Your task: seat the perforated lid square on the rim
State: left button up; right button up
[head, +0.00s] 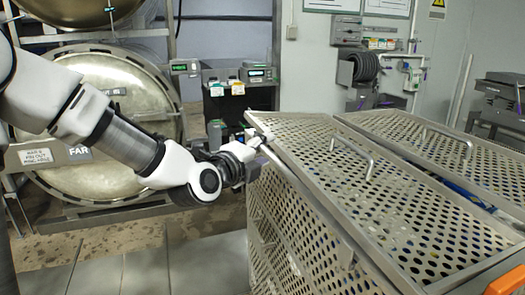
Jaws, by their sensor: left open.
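The perforated lid (408,219) is a grey metal sheet with round holes and a bar handle (352,155). It lies over the top of a perforated metal basket (283,232), whose left side shows. A strip of the basket's rim runs along the lid's left edge; I cannot tell whether the lid sits flush all round. My left gripper (258,140) is at the far left corner of the basket, close to the lid's edge. It is open, and its fingers are small and partly hidden in this view. My right gripper is not in view.
A second perforated panel with a handle (447,141) lies to the right, across a narrow gap. Round autoclave doors (100,120) stand behind my left arm. An orange part (506,282) shows at the bottom right. Floor is clear at lower left.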

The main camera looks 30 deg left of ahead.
aim_at(280, 145)
pick_arm(q)
jog(key=shift+w+d+f, duration=0.1)
jog(key=shift+w, duration=0.1)
jog(key=w+p, duration=0.1)
jog(key=w, duration=0.1)
jog(key=w+p, duration=0.1)
jog(key=w, duration=0.4)
jog(key=shift+f+p, duration=0.25)
jog(key=shift+p, duration=0.15)
jog(key=shift+w+f, duration=0.1)
jog(key=shift+w, duration=0.25)
jog(key=shift+s, duration=0.1)
grip_shut()
